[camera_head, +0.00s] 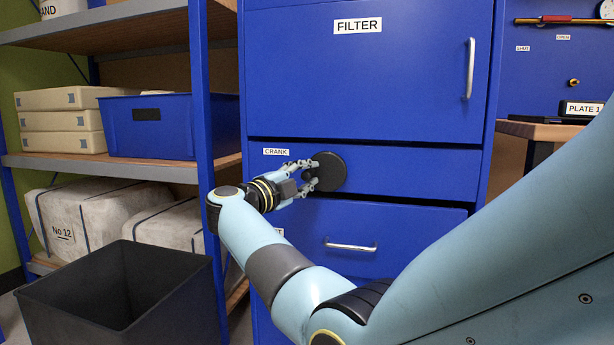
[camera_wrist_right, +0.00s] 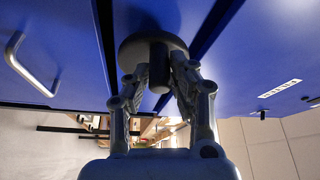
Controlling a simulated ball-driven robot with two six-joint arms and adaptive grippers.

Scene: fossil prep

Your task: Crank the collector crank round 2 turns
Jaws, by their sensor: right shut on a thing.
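The collector crank is a dark round disc (camera_head: 331,172) with a knob, on the blue cabinet's middle panel, right of the label CRANK (camera_head: 276,152). My right gripper (camera_head: 310,175) reaches it from the left and is shut on the knob. In the right wrist view the disc (camera_wrist_right: 140,45) is at the top, and the dark cylindrical knob (camera_wrist_right: 159,68) sits between the two fingers of my right gripper (camera_wrist_right: 165,80). The fingers hide part of the knob in the head view. My left gripper is not in view.
Above is a FILTER door (camera_head: 400,80) with an upright handle; below is a drawer with a bar handle (camera_head: 350,246). Shelving with a blue bin (camera_head: 150,142) stands left. A black open crate (camera_head: 60,275) is on the floor at lower left. A wooden bench (camera_head: 535,131) is right.

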